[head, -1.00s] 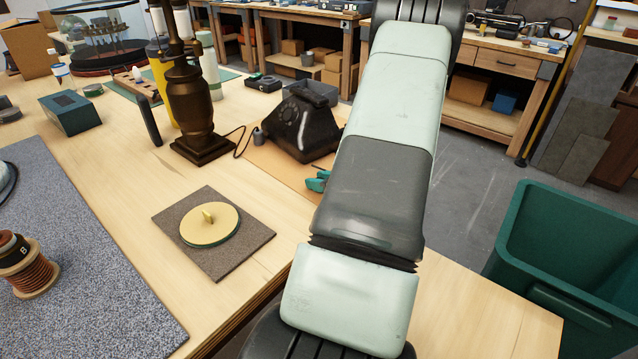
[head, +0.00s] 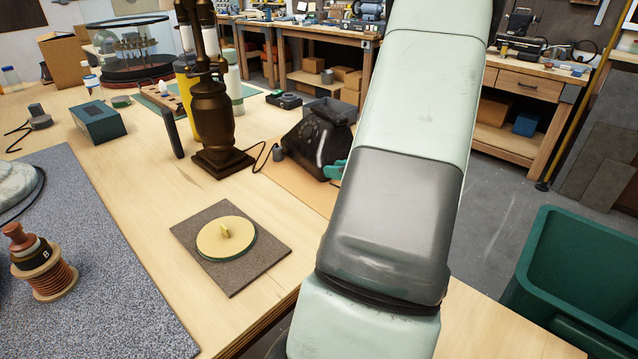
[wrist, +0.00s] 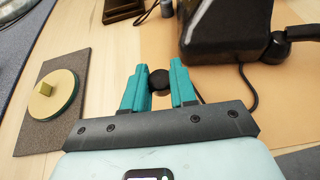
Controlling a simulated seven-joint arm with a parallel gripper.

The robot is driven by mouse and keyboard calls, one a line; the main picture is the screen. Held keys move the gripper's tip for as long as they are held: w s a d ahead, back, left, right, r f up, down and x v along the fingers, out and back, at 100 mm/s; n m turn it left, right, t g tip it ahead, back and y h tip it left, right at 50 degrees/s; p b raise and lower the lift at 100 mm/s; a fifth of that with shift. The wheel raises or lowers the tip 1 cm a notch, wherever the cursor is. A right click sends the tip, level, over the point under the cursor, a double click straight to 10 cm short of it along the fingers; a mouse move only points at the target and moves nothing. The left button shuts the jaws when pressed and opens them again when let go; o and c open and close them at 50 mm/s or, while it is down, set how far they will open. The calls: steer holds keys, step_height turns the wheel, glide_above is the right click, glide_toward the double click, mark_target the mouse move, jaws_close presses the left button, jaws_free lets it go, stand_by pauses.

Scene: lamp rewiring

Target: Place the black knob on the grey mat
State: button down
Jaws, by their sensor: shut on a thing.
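My gripper (wrist: 159,86) has teal fingers and is shut on the small round black knob (wrist: 159,78) in the wrist view. In the head view my arm hides most of the gripper; only a bit of teal finger (head: 336,170) shows beside the telephone, and the knob is hidden. A large speckled blue-grey mat (head: 95,270) covers the left of the bench. A smaller dark grey square mat (head: 262,272) lies right of it, with a round cream disc (head: 226,238) on it; this square mat also shows at left in the wrist view (wrist: 38,137).
A black telephone (head: 318,140) stands close to my gripper, with a cord (wrist: 247,88) nearby. A brass lamp base (head: 215,125) stands behind the square mat. A copper wire spool (head: 47,277) is on the speckled mat. A green bin (head: 570,270) stands at right.

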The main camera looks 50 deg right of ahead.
steer(key=shift+r, duration=0.55)
steer(key=shift+w+a, duration=0.15)
steer(key=w+a+n+y, duration=0.35)
steer(key=w+a, duration=0.55)
steer(key=a, duration=0.5)
steer(key=n+g+y, duration=0.8)
steer(key=n+y, duration=0.2)
steer(key=n, duration=0.1)
glide_above(71, 357)
step_height(71, 357, down, 4)
steer(key=shift+f, duration=2.45)
